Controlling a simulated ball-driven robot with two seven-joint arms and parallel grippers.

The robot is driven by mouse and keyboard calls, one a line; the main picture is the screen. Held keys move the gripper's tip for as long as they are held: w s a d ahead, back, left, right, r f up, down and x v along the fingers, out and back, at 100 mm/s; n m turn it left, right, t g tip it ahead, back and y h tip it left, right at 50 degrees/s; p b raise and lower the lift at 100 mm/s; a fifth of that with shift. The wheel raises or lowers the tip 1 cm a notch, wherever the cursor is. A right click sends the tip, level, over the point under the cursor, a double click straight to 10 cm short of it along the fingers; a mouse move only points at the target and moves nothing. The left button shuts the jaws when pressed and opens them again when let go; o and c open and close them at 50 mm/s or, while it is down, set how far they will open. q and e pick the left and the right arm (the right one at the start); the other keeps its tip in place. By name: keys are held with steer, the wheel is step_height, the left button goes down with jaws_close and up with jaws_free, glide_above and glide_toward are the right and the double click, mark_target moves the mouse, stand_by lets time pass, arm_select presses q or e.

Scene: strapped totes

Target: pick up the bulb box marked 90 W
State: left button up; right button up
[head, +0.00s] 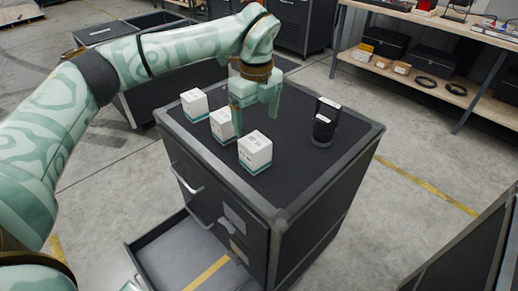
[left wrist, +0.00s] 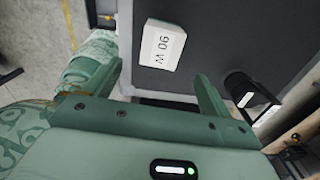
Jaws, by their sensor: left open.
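Three white boxes with teal bases stand on the dark top of a cabinet in the head view: a back-left box (head: 194,104), a middle box (head: 222,125) and a front box (head: 254,151). I cannot read the marks in the head view, so I cannot tell which box this is. My left gripper (head: 255,118) is open and empty, fingers down, above and just behind the middle and front boxes.
A black object with a pale label (head: 324,124) stands right of the boxes on the cabinet top (head: 300,175). A drawer (head: 195,258) is pulled out at the lower front. A shelf (head: 440,80) with dark cases stands at the back right. The cabinet top's front right is clear.

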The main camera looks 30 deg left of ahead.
mark_target(256, 142)
arm_select(q)
step_height(256, 142, down, 8)
steer(key=shift+r+b, duration=0.1)
steer(key=shift+b, duration=0.65)
steer(key=shift+a+f, duration=0.1)
steer(key=shift+f, duration=0.35)
steer(key=f, duration=0.1)
steer(key=f+b, duration=0.1)
steer(key=f, duration=0.3)
steer(key=shift+w+a+b, duration=0.2)
steer(key=shift+a+b, duration=0.05)
steer(key=shift+b, duration=0.1)
steer(key=shift+r, duration=0.1)
steer(key=shift+c, duration=0.3)
arm_select(e)
steer(key=s+f, duration=0.2)
steer(key=f, duration=0.1)
steer(key=shift+a+f, duration=0.1)
steer(key=shift+f, duration=0.1)
arm_select(q)
steer(key=c, duration=1.1)
